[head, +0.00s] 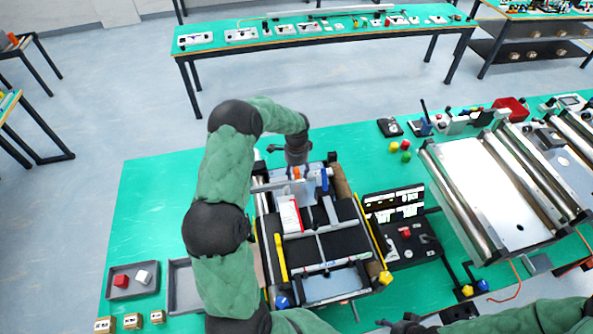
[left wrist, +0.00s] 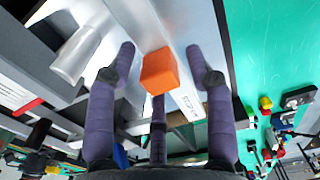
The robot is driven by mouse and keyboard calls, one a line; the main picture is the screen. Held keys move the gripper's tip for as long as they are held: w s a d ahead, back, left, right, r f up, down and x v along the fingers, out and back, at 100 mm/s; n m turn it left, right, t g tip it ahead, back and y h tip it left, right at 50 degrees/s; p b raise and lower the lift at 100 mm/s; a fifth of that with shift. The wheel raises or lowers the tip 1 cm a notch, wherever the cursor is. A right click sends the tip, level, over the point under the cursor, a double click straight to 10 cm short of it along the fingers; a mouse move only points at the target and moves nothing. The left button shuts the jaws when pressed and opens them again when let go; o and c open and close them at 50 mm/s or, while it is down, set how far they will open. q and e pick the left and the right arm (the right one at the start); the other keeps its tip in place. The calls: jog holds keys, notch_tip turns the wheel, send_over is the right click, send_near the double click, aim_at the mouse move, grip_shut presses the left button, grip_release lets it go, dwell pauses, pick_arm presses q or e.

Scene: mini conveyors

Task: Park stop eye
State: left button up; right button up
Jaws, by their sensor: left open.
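A small orange block (left wrist: 160,71) shows between the spread fingers of my left gripper (left wrist: 158,75) in the left wrist view. It sits on or just above a pale metal rail (left wrist: 185,85) with a white label; I cannot tell whether the fingers touch it. In the head view the orange block (head: 296,173) is at the far end of the mini conveyor (head: 335,290), just below my left gripper (head: 290,160), which is open. I cannot tell which part is the stop eye. My right gripper (head: 405,325) is partly in view at the bottom edge, its fingers unclear.
A red and white box (head: 290,215) lies on the conveyor's black belt. A dark panel with a red button (head: 405,232) stands to its right. Grey trays (head: 132,290) are at the left. The green table (head: 160,210) is clear at the upper left.

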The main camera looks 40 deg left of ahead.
aim_at(273, 181)
pick_arm(q)
grip_shut()
jog(key=s+a, duration=0.3)
jog(key=s, duration=0.1)
jog(key=s+a+b, duration=0.1)
jog(key=s+a, duration=0.1)
jog(key=s, duration=0.1)
jog(key=shift+a, duration=0.3)
jog(key=shift+w, duration=0.15)
jog(key=shift+c, duration=2.2)
grip_release()
jog(key=o, duration=0.4)
jog(key=shift+o, duration=0.2)
jog(key=shift+s, duration=0.2)
